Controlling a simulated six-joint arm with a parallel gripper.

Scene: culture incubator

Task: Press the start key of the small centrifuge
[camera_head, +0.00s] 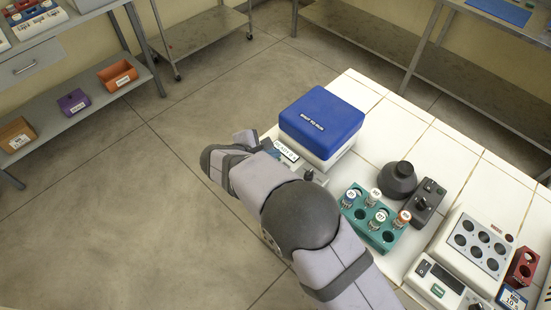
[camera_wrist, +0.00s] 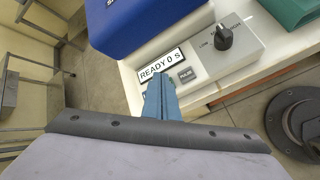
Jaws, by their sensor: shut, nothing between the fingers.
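The small centrifuge has a blue lid (camera_head: 322,115) on a white body and stands at the table's far left corner. In the wrist view its front panel shows a display (camera_wrist: 161,66) reading "READY 0 S", a grey pulse key (camera_wrist: 187,76) and a dark knob (camera_wrist: 223,38) with LOW marked beside it. My gripper (camera_wrist: 158,82) is shut and empty, its blue fingers in front of the panel just below the display. A small blue patch with a white mark (camera_wrist: 146,95) shows left of the fingers, mostly hidden. I cannot tell whether the fingers touch it.
A teal rack (camera_head: 388,237) with several capped vials stands right of the centrifuge, near a black round device (camera_head: 398,180) and a black knob box (camera_head: 427,203). A white block with round wells (camera_head: 456,260) and a red rack (camera_head: 524,262) stand farther right.

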